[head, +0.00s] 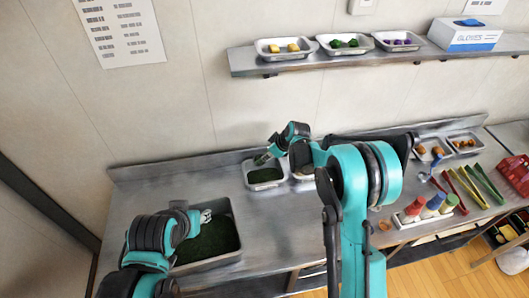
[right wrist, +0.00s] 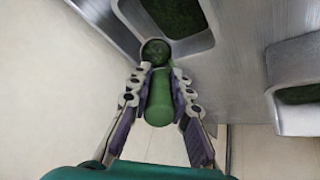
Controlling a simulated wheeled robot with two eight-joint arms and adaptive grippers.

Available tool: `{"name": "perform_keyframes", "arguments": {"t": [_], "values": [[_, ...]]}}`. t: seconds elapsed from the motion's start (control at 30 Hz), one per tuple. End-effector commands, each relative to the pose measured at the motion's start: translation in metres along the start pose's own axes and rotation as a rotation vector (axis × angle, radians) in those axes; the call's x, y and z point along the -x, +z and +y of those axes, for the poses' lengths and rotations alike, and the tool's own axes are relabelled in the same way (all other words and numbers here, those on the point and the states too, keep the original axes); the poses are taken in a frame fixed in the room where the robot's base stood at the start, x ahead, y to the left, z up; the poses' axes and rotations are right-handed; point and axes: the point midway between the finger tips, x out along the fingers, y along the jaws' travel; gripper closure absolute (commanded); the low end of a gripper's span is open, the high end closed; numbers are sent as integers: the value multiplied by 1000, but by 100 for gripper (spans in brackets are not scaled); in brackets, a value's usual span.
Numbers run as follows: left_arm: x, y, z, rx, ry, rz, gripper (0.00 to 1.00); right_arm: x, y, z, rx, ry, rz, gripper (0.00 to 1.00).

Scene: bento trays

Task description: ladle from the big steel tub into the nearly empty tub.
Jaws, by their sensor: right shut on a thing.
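The big steel tub (head: 240,250) stands at the left of the counter with dark green contents. A smaller steel tub (head: 250,187) at the back of the counter also shows dark green inside; how full it is I cannot tell. My right gripper (head: 263,158) is over its back left part. In the right wrist view my right gripper (right wrist: 160,98) is shut on the green handle of a ladle (right wrist: 159,105). The ladle's round bowl beyond the fingers looks green inside. My left gripper (head: 205,215) is over the big tub's far side, its fingers unclear.
Another small tub (head: 302,178) is partly hidden behind my right arm. Several coloured bottles (head: 432,206) in a tray, tongs (head: 487,184) and small food trays lie to the right. A shelf (head: 310,61) with trays and a glove box (head: 464,34) hangs above.

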Motion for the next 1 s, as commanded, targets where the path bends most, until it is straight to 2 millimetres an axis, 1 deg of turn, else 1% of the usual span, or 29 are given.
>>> {"name": "perform_keyframes", "arguments": {"t": [0.03,0.37,1.0], "values": [[-7,5,0,0,0,0,60,-3,9,-1,-4,12,34,100],[-33,24,0,0,0,0,60,-6,36,-8,-2,71,251,100],[-82,59,0,0,0,0,60,-16,59,-15,1,122,450,100]]}}
